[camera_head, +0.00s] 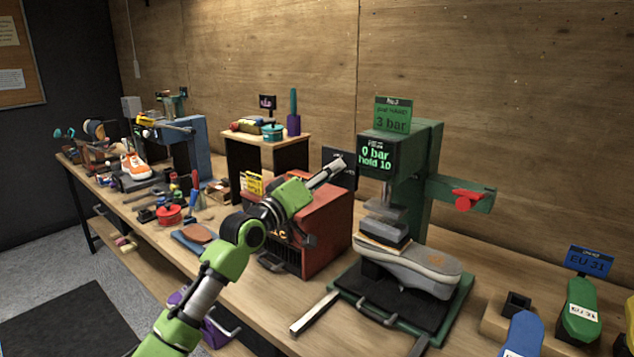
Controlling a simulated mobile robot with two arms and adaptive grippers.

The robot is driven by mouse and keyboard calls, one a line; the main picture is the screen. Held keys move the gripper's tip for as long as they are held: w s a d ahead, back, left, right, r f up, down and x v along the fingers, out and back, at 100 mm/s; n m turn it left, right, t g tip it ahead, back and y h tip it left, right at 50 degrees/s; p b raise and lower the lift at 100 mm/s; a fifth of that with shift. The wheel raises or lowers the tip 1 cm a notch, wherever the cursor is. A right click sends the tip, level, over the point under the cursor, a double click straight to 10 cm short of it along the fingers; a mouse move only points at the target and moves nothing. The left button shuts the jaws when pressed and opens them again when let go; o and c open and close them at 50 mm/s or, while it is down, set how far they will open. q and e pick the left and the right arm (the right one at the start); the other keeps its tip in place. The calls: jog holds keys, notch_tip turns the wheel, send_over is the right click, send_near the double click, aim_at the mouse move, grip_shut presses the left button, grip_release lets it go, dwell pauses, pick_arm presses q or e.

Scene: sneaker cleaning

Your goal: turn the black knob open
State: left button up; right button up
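A red box (328,232) with a dark slotted front and a partly covered orange readout stands on the bench. My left arm crosses in front of it. The arm hides part of the box's front. My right gripper is not in view.
A green press (425,180) reading "0 bar hold 10" stands right of the box, with a red lever (467,200). A grey shoe (412,268) lies under its pad. Shoe forms (580,310) stand at the right. Tools and a red pot (168,214) lie left on the bench.

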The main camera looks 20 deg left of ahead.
pick_arm(q)
jog(key=v, duration=1.1)
jog(key=shift+s, duration=0.35)
jog(key=shift+a+f, duration=0.1)
jog(key=shift+a, duration=0.05)
